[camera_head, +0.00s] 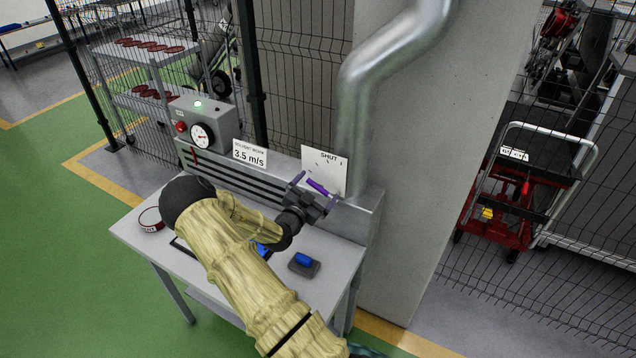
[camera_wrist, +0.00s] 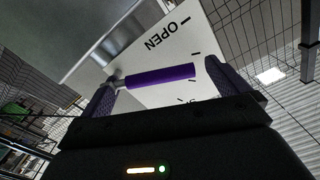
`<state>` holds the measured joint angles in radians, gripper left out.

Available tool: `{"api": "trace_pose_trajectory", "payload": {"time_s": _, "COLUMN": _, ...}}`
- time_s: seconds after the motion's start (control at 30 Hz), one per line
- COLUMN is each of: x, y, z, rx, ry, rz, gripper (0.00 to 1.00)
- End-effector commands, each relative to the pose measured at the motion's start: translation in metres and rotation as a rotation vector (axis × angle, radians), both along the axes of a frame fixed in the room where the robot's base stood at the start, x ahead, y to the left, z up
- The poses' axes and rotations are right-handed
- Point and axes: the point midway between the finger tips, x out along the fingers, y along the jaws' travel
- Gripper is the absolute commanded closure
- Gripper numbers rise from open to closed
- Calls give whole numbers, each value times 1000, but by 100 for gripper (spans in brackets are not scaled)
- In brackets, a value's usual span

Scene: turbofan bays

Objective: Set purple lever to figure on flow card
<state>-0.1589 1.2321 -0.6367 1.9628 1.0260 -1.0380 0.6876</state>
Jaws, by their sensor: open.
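In the wrist view the lever (camera_wrist: 158,76) lies between the two fingers of my gripper (camera_wrist: 163,86). The fingers are open, one near each end of the lever; contact cannot be told. The plate (camera_wrist: 178,30) there shows OPEN and several tick marks. In the head view my gripper (camera_head: 314,196) is at the lever. The flow card (camera_head: 249,153) reads SOLVENT WORK, 3.5 m/s. A round gauge (camera_head: 202,136) has a needle whose reading is too small to tell.
The grey bench (camera_head: 139,232) holds a red ring tag (camera_head: 150,219) and a blue-topped block (camera_head: 303,264). A green lamp (camera_head: 198,104) is lit above the gauge, beside a red button (camera_head: 181,126). A metal duct (camera_head: 362,120) rises right of the plate.

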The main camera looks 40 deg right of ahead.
Motion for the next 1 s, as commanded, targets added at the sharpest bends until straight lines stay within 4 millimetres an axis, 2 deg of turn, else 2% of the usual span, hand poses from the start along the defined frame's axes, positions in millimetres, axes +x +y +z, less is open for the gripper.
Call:
{"api": "trace_pose_trajectory", "payload": {"time_s": 0.1, "x": 3, "y": -10, "z": 1, "rx": 0, "ry": 1, "rz": -1, "gripper": 0}}
{"api": "trace_pose_trajectory", "payload": {"time_s": 0.4, "x": 5, "y": -12, "z": 0, "rx": 0, "ry": 1, "rz": 0, "gripper": 0}}
{"api": "trace_pose_trajectory", "payload": {"time_s": 0.47, "x": 5, "y": -12, "z": 0, "rx": 0, "ry": 1, "rz": 0, "gripper": 10}}
{"api": "trace_pose_trajectory", "payload": {"time_s": 0.7, "x": 5, "y": -12, "z": 0, "rx": 0, "ry": 0, "rz": 0, "gripper": 55}}
{"api": "trace_pose_trajectory", "payload": {"time_s": 1.0, "x": 2, "y": -13, "z": 1, "rx": 30, "ry": -71, "rz": -3, "gripper": 55}}
